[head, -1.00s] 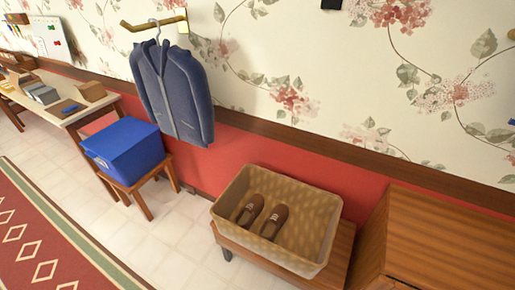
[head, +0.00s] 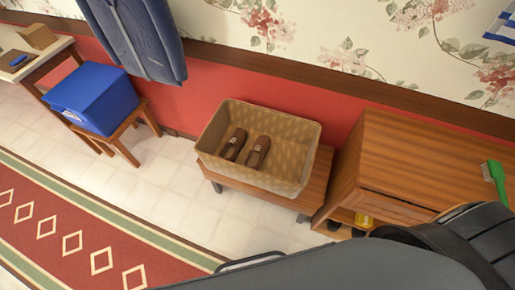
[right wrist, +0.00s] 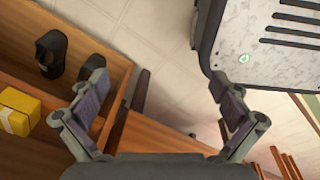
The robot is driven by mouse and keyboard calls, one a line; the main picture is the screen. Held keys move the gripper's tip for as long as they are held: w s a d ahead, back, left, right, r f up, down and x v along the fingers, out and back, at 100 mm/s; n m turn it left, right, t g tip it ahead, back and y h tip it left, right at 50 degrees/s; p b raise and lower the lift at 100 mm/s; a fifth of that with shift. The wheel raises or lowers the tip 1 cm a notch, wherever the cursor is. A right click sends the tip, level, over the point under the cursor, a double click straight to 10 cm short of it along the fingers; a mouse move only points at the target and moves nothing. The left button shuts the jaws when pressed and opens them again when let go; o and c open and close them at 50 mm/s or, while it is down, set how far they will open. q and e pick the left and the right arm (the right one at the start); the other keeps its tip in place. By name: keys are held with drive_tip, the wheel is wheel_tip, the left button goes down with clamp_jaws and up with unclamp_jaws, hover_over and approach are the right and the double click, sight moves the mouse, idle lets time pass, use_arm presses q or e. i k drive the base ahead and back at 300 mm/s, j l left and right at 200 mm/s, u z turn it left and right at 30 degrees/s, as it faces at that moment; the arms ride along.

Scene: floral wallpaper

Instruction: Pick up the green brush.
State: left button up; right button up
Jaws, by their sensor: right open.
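The green brush (head: 495,178) lies on top of the wooden cabinet (head: 440,160), at the right edge of the head view. Its green handle shows beside dark parts of my own arm, which hide some of the cabinet top. My right gripper (right wrist: 158,85) is open and empty in the right wrist view, with its fingers spread wide beside the wooden cabinet. The brush does not show in that view. My left gripper is in neither view.
A tan basket (head: 215,140) with brown shoes (head: 258,152) stands on a low wooden bench left of the cabinet. A blue box (head: 95,98) sits on a stool. In the right wrist view, a yellow box (right wrist: 18,112) and dark shoes (right wrist: 50,53) lie in the cabinet.

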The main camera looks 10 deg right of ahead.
sight(492, 170)
drive_tip(key=z, duration=2.65)
drive_tip(key=i+l+u, duration=0.15)
drive_tip(key=u, duration=0.2)
drive_tip(key=i+l+u, duration=0.1)
drive_tip(key=l+u, duration=0.3)
drive_tip(key=j, duration=0.1)
